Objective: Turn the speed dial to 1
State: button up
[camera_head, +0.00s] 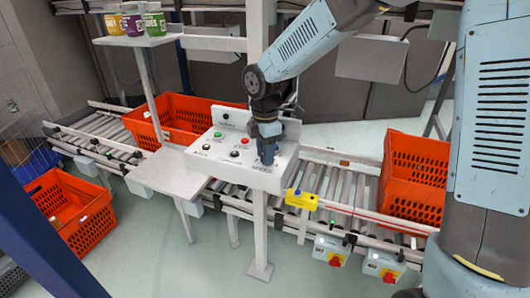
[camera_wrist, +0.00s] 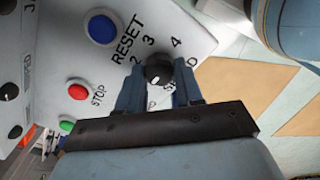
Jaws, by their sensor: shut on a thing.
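The speed dial (camera_wrist: 158,71) is a round black knob on the white control panel (camera_head: 218,158). The numbers 2, 3 and 4 show around it in the wrist view; 1 cannot be made out. A small light mark shows on the knob, but its setting is not clear. My gripper (camera_wrist: 159,66) has its two blue fingers on either side of the knob, shut on it. In the head view, my gripper (camera_head: 267,156) points down at the panel's right part and hides the dial.
A blue reset button (camera_wrist: 101,28), a red stop button (camera_wrist: 78,91) and a green button (camera_wrist: 66,126) are on the panel. Orange totes (camera_head: 415,180) stand on the roller conveyor (camera_head: 345,187). A yellow box (camera_head: 301,199) is at the conveyor's front edge.

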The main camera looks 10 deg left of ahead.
jog(key=shift+w, duration=0.15)
jog(key=o, duration=1)
jog(key=shift+o, duration=0.2)
jog(key=shift+r, duration=0.1)
notch_tip(320, 180, up, 14)
jog(key=shift+f, duration=0.25)
jog(key=shift+d, duration=0.1)
jog(key=s+d+r+m+t, duration=0.1)
jog(key=s+d+m+t, duration=0.1)
jog(key=s+d+m, duration=0.4)
jog(key=s+d+r+m+t, duration=0.1)
jog(key=s+d+m, duration=0.5)
jog(key=d+m, duration=0.4)
jog(key=s+d+r+m+t, duration=0.1)
jog(key=s+d+m, duration=0.5)
jog(key=d, duration=0.9)
jog(key=shift+s+d+r+m+t, duration=0.15)
jog(key=shift+d+r+m+t, duration=0.25)
jog(key=shift+m+t, duration=0.6)
